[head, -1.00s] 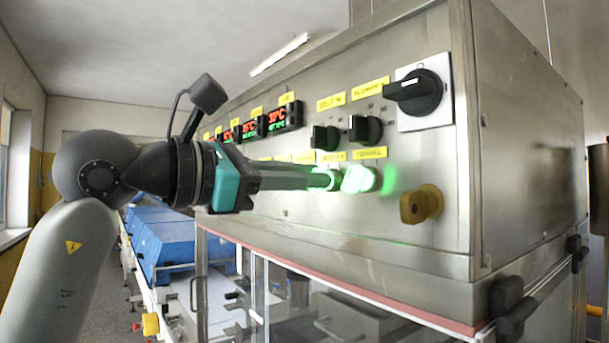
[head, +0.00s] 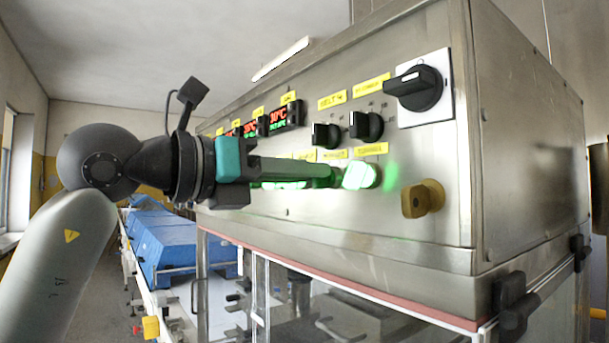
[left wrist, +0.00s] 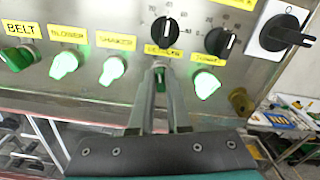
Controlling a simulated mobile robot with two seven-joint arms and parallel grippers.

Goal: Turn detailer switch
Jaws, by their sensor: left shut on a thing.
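The detailer switch (left wrist: 159,73) is a small green knob on the steel panel, under a yellow label, in the left wrist view. It looks darker than its lit neighbours. My left gripper (left wrist: 160,82) is shut on it, one finger on each side, and covers much of it. In the head view my left gripper (head: 326,177) reaches in from the left with its fingertips at the panel, and hides the switch. My right gripper is not in view.
The lit tunnel switch (head: 361,176) is close on the right. Lit shaker (left wrist: 112,70) and blower (left wrist: 64,65) switches lie left. Black dials (head: 366,125) sit above. A large black rotary switch (head: 418,88) and a yellowish knob (head: 422,198) are farther right.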

